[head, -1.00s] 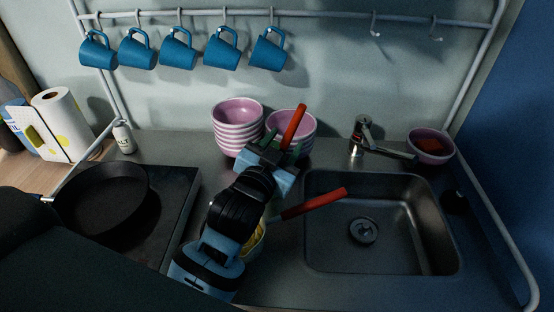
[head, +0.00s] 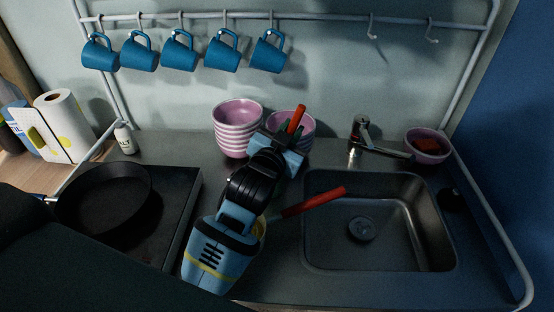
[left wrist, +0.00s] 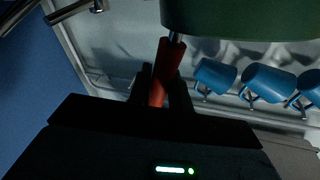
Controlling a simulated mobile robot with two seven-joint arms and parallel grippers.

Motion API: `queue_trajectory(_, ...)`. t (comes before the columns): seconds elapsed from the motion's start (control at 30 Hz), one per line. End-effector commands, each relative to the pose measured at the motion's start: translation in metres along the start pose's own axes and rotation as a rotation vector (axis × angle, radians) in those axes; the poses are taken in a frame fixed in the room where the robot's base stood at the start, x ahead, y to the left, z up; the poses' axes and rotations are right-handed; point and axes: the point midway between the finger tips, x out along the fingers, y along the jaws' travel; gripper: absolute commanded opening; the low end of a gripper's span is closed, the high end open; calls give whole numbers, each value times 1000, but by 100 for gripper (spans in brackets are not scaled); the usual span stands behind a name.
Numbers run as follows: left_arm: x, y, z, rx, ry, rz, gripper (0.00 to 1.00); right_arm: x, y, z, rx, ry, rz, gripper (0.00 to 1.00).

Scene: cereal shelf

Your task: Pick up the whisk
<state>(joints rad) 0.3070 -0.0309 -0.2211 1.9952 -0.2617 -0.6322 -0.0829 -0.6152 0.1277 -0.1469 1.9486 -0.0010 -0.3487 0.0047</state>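My left gripper (head: 284,140) is in front of the pink bowls, with a red handle (head: 297,118) sticking up from it. In the left wrist view, this red handle (left wrist: 167,62) lies between the two dark fingers (left wrist: 160,90), which look closed on it. A metal neck joins the handle to a broad dark green part (left wrist: 245,18) near the camera. I cannot tell whether this utensil is the whisk. A second red handle (head: 315,202) leans toward the sink; its other end is hidden behind my arm. No whisk wires show. My right gripper is out of view.
Stacked pink bowls (head: 237,130) and another pink bowl (head: 302,122) stand at the back. A sink (head: 390,225) with a faucet (head: 358,135) is at right. A black pan (head: 100,200) sits at left. Blue mugs (head: 180,50) hang from the rail above.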

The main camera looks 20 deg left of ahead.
Motion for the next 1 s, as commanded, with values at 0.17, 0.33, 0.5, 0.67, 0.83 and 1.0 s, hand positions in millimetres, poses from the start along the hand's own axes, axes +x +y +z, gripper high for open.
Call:
queue_trajectory(0.17, 0, 0, 0, 0, 0, 0, 0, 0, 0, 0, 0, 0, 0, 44)
queue_trajectory(0.33, 0, 0, 0, 0, 1, 0, 0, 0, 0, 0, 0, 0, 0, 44)
queue_trajectory(0.5, 0, -1, -4, 0, 3, -1, 0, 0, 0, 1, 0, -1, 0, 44)
queue_trajectory(0.67, 0, -5, -16, 1, 4, -1, 0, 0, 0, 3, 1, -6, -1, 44)
queue_trajectory(0.83, 0, -13, -41, 0, 6, -1, 0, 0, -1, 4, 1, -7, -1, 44)
queue_trajectory(1.0, 0, -22, -72, 0, 8, -2, 0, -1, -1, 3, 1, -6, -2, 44)
